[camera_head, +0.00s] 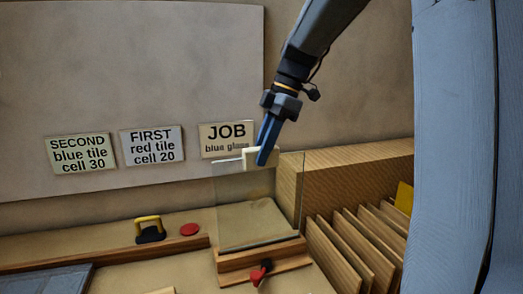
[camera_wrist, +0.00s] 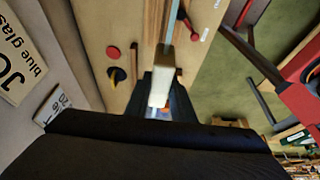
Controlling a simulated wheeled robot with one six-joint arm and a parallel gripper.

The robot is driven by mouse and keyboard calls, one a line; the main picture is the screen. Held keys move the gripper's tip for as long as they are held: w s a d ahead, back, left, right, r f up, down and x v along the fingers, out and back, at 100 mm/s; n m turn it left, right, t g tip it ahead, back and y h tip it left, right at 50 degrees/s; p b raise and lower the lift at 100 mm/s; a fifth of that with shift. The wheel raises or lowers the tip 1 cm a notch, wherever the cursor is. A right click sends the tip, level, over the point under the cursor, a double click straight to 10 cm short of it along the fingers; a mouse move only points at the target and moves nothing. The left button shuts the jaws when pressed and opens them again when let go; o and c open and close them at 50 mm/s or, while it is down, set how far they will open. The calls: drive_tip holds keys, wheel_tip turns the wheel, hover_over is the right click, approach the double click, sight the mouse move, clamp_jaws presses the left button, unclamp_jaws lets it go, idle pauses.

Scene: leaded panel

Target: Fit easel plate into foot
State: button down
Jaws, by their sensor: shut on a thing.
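My gripper (camera_head: 265,156) is shut on the pale cream grip at the top edge of the easel plate. The easel plate (camera_head: 228,198) is a clear, see-through sheet hanging upright below the jaws. The foot (camera_head: 262,260) is a low wooden block with a red knob at its front, under the plate. The plate's lower edge shows as a grey line at the foot's top; I cannot tell whether it sits in a slot. In the wrist view, the cream grip (camera_wrist: 161,88) is between the jaws, and the plate is seen nearly edge-on.
A wooden rack (camera_head: 345,250) with several upright dividers stands right of the foot. A black and yellow tool (camera_head: 150,229) and a red disc (camera_head: 190,229) lie on the left. Signs, including a JOB card (camera_head: 227,139), are on the wall behind.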

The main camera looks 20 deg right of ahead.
sight(262, 170)
drive_tip(key=shift+f+b, duration=1.5)
drive_tip(key=shift+f, duration=1.1)
idle(0.9)
drive_tip(key=c, duration=1.4)
unclamp_jaws()
drive_tip(key=shift+f, duration=0.15)
drive_tip(key=shift+c, duration=0.2)
